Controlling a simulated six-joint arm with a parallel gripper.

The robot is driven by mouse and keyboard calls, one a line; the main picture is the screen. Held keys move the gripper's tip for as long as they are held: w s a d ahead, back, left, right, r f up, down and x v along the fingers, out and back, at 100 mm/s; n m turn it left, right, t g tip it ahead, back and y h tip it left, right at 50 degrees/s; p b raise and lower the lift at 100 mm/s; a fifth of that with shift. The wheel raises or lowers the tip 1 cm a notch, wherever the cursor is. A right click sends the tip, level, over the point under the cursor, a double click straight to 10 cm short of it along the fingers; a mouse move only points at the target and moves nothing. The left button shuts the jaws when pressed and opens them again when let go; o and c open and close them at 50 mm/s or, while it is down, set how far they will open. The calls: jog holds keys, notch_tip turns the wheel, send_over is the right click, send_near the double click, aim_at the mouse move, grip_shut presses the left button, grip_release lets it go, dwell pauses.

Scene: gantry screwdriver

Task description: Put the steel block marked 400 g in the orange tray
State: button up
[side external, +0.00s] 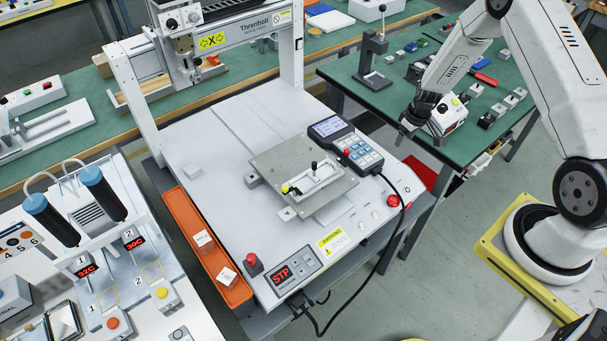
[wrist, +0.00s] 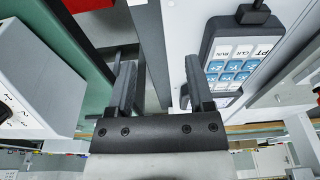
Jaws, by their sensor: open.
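The orange tray (side external: 184,212) lies along the left side of the white gantry machine. Two pale blocks, one farther back (side external: 203,240) and one nearer (side external: 227,277), sit in it; their small markings are unreadable. Another grey block (side external: 251,181) rests on the machine bed, left of the central plate. Several small grey blocks (side external: 497,110) stand on the green bench; I cannot tell which block, if any, is marked 400 g. My gripper (side external: 404,130) is above the gap between machine and bench, far right of the tray. In the wrist view my gripper (wrist: 160,75) is open and empty.
A handheld keypad (side external: 345,143) with a black cable lies on the machine bed and shows in the wrist view (wrist: 232,62). A metal plate with a fixture (side external: 315,178) is beside it. The gantry frame (side external: 130,85) rises at the back. A white button box (side external: 449,116) is near my gripper.

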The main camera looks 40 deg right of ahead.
jog(key=s+a+r, duration=0.2)
jog(key=a+r, duration=1.1)
jog(key=r, duration=0.2)
jog(key=s+a+r, duration=0.7)
jog(key=s+a, duration=0.3)
jog(key=s, duration=0.2)
jog(key=shift+a+r+t, duration=0.2)
jog(key=shift+r+t, duration=0.2)
jog(key=shift+o, duration=0.2)
